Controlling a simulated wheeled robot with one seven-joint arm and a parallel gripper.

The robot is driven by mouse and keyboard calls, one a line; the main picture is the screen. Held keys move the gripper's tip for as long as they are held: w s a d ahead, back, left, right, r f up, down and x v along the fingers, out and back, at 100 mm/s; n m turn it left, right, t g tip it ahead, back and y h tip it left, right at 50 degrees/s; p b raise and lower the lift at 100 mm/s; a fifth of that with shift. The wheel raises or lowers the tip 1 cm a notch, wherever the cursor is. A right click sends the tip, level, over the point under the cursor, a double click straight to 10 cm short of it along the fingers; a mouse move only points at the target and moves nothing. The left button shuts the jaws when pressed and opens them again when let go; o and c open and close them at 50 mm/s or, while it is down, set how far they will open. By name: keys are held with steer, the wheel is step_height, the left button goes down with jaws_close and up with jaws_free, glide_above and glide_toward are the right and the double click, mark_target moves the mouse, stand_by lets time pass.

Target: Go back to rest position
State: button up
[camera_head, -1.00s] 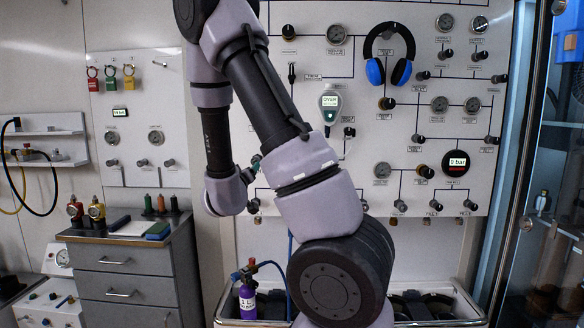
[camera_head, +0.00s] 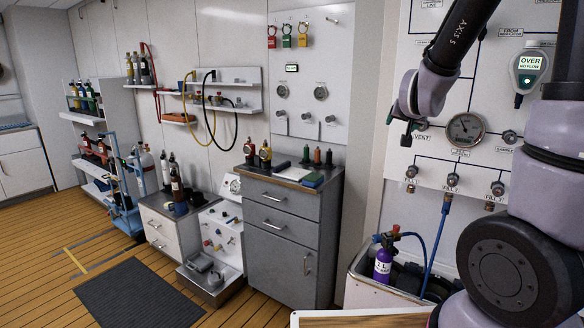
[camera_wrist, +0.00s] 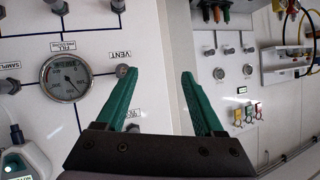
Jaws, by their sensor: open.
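My gripper (camera_wrist: 158,80) shows in the wrist view with its two green fingers spread apart and nothing between them. In the head view my gripper (camera_head: 405,132) is small and dark at the end of my bent arm, on the right side. It appears in front of the left edge of the white fill panel (camera_head: 483,185), near the VENT label. A round pressure gauge (camera_head: 464,130) is right of it; this gauge (camera_wrist: 66,78) is also in the wrist view, which looks upside down. Whether the fingers touch the panel is hard to tell, but a gap seems to show.
A grey drawer cabinet (camera_head: 283,226) stands left of the panel. A purple bottle (camera_head: 383,262) with a blue hose stands in a bin below it. A second panel (camera_head: 310,100) and shelves are on the wall. The wooden floor (camera_head: 50,270) at left is open, with a dark mat (camera_head: 138,295).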

steer(key=s+a+r+g+y, duration=0.1)
steer(key=s+a+r, duration=0.1)
steer(key=s, duration=0.6)
steer(key=s+a+r+g+y, duration=0.2)
steer(key=s+r, duration=0.1)
steer(key=s, duration=0.5)
steer(key=s+a+r+n+g+y, duration=0.1)
steer(key=s+a+r+g, duration=0.1)
steer(key=s, duration=0.6)
steer(key=shift+s+r+y, duration=0.35)
steer(key=shift+y, duration=0.05)
steer(key=shift+a, duration=0.1)
